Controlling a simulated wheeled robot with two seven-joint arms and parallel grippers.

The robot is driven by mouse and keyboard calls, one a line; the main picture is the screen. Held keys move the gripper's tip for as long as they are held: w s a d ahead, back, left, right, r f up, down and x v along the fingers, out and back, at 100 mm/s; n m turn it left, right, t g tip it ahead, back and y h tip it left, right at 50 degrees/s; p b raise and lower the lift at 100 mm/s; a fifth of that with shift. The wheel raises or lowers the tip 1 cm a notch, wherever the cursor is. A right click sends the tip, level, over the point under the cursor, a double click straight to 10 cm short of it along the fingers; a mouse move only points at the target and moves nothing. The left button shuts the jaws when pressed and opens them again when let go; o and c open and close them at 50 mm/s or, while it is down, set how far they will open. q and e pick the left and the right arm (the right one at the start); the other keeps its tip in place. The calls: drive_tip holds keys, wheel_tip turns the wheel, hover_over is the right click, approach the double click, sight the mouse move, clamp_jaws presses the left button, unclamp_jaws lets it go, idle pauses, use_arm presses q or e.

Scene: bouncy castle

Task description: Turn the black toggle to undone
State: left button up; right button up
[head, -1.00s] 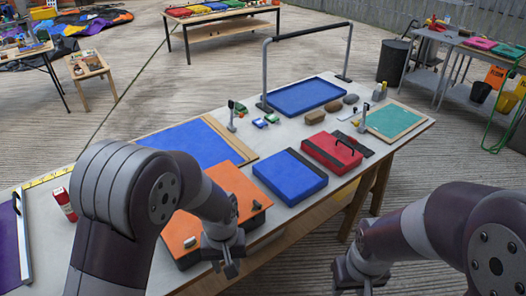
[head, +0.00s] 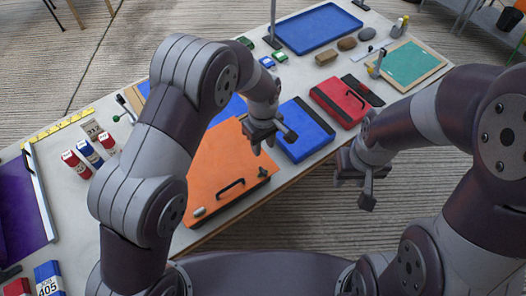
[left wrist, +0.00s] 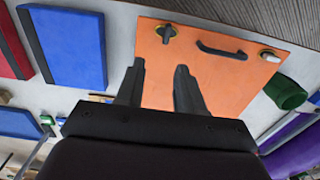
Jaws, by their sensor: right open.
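The black toggle (left wrist: 166,32) sits on a small yellow plate near one corner of the orange panel (left wrist: 205,80) in the left wrist view. Its exact angle is hard to read. In the head view the toggle (head: 264,172) is a tiny dark spot near the panel's right corner. A black bar handle (head: 230,188) is beside it on the same panel. My left gripper (head: 272,138) is open and empty above the panel's right side, apart from the toggle. Its two fingers (left wrist: 159,85) show spread in the left wrist view. My right gripper (head: 358,186) is open and empty, right of the table's front edge.
A pale knob (head: 199,211) is on the panel's near left corner. A blue case (head: 302,135) and a red case (head: 340,102) lie to the right of the panel. Cans (head: 88,152) stand to its left. Open floor lies in front of the table.

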sight(263, 170)
use_arm(q)
drive_tip(key=s+f, duration=0.1)
drive_tip(key=s+f+p, duration=0.1)
drive_tip(key=f, duration=0.1)
drive_tip(key=s+f+p, duration=0.1)
drive_tip(key=f, duration=0.1)
drive_tip(key=shift+f, duration=0.25)
drive_tip(key=f, duration=0.1)
drive_tip(key=w+f, duration=0.1)
drive_tip(key=f, duration=0.1)
drive_tip(key=f+p, duration=0.1)
drive_tip(key=shift+w+f, duration=0.4)
drive_tip(key=shift+s+f, duration=0.1)
drive_tip(key=shift+f, duration=0.1)
drive_tip(key=shift+s+r, duration=0.1)
drive_tip(key=shift+s, duration=0.25)
drive_tip(key=shift+w, duration=0.2)
clamp_jaws()
use_arm(e)
drive_tip(key=r, duration=0.1)
drive_tip(key=s+r, duration=0.1)
drive_tip(key=r, duration=0.1)
drive_tip(key=shift+s+r, duration=0.35)
